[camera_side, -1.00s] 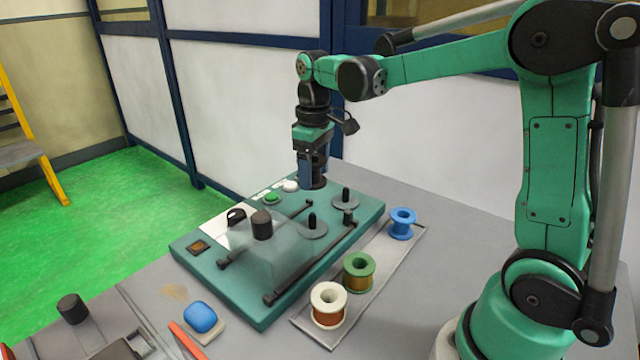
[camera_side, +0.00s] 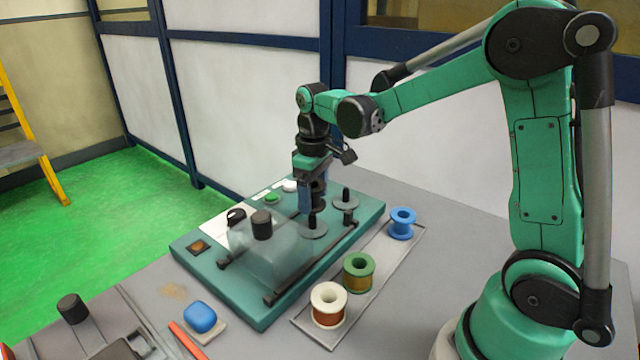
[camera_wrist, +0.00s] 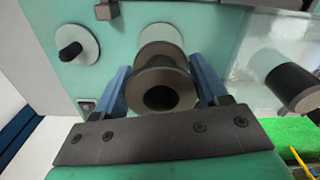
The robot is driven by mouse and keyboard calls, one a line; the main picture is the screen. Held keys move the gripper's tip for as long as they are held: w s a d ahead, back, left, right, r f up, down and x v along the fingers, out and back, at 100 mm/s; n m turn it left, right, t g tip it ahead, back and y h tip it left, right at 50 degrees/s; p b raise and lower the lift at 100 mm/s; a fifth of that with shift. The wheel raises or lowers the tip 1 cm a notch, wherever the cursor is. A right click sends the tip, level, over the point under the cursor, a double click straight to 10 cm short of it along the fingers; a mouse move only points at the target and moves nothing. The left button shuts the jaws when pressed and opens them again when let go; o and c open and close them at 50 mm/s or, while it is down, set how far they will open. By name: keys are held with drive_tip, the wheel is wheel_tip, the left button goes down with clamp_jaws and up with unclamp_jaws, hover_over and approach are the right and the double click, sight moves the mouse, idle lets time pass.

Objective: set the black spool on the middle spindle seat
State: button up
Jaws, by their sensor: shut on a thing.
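My gripper (camera_side: 313,200) is shut on the black spool (camera_side: 319,188), holding it upright above the teal fixture. In the side view, a blue finger covers part of the spool. The middle spindle seat (camera_side: 314,233), a grey disc with a black spindle, shows just below and in front of the spool. The spool appears raised, with its spindle visible. In the wrist view, the spool (camera_wrist: 158,90) sits between both blue fingers, its bore dark. A grey disc (camera_wrist: 160,30) shows partly behind it; the spool hides the rest. Another seat (camera_side: 346,203) is empty to the right.
A clear cover (camera_side: 270,258) with a black knob (camera_side: 262,224) stands left of the middle seat. A tray (camera_side: 372,292) holds blue (camera_side: 402,223), green (camera_side: 358,272) and white (camera_side: 328,305) spools in front.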

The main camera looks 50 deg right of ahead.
sight(314, 208)
drive_tip(key=shift+f, duration=0.15)
idle(0.4)
drive_tip(key=shift+f, duration=0.85)
drive_tip(key=shift+f, duration=0.15)
drive_tip(key=shift+f, duration=0.6)
drive_tip(key=shift+f, duration=0.1)
drive_tip(key=shift+f, duration=0.45)
drive_tip(key=o, duration=1.3)
